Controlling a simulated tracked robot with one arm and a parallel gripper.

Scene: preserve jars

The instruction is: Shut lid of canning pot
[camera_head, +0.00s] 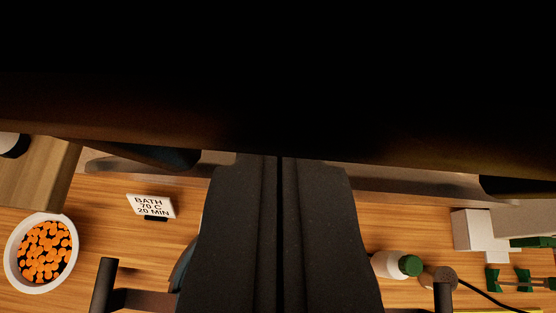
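My gripper (280,160) reaches up from the bottom centre. Its two dark grey fingers lie side by side with only a thin dark line between them, and nothing shows held. A very large dark shape (280,110) with a brownish lower edge fills the upper half, just beyond the fingertips. It may be the pot's lid seen close up, but it is too dark to be sure. Dark handle-like parts show at the lower left (105,285) and lower right (442,297), beside the fingers, perhaps of the canning pot. The pot's body is mostly hidden behind my fingers.
At right are a white bottle with a green cap (390,264), a white box (471,230), green items (522,280) and a dark cord (483,293).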

